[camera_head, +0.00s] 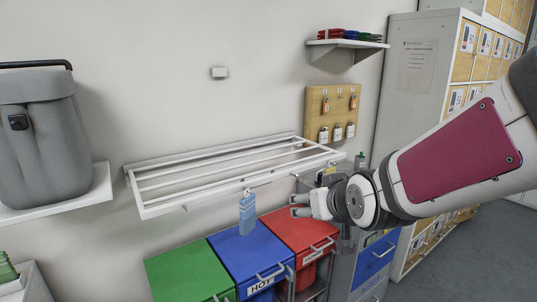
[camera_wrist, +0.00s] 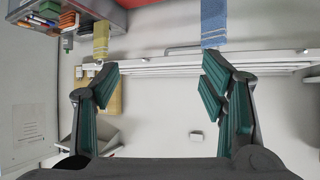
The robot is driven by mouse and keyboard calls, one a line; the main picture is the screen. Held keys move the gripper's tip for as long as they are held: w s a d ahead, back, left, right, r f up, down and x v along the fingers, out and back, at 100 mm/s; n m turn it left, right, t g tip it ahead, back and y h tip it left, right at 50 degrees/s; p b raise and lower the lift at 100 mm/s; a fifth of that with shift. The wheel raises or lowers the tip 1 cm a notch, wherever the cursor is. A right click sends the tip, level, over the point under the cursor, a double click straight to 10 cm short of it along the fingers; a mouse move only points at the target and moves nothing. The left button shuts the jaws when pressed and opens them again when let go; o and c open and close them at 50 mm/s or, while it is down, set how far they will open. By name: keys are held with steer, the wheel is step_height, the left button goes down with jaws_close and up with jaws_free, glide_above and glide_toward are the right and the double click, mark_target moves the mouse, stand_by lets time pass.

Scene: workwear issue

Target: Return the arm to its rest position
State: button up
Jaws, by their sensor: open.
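My gripper (camera_head: 299,205) is at the end of my arm, which reaches in from the right side of the head view. It is in front of the right end of the white wall rack (camera_head: 140,197), above the red bin. In the wrist view my gripper (camera_wrist: 158,88) has its green-padded fingers spread wide, with nothing between them but the rack and wall behind. A blue cloth (camera_head: 247,215) hangs from the rack's front, left of my gripper and apart from it. It also shows in the wrist view (camera_wrist: 214,24).
Green (camera_head: 188,272), blue (camera_head: 250,256) and red (camera_head: 298,229) bins stand below the rack. A small shelf (camera_head: 346,43) with folded items and a tag board (camera_head: 333,108) are on the wall. Lockers (camera_head: 413,75) stand at right. A grey bag (camera_head: 38,135) sits on the left shelf.

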steer(key=s+d+r+m+g+h, duration=0.1)
steer(key=s+d, duration=0.3)
steer(key=s, duration=0.8)
steer(key=s+d+r+m+g+h, duration=0.1)
steer(key=s+d+g, duration=0.3)
steer(key=s, duration=0.8)
steer(key=shift+s+d+r+g, duration=0.3)
steer(key=shift+s+d+r, duration=0.05)
steer(key=shift+d+r, duration=0.15)
stand_by(1.2)
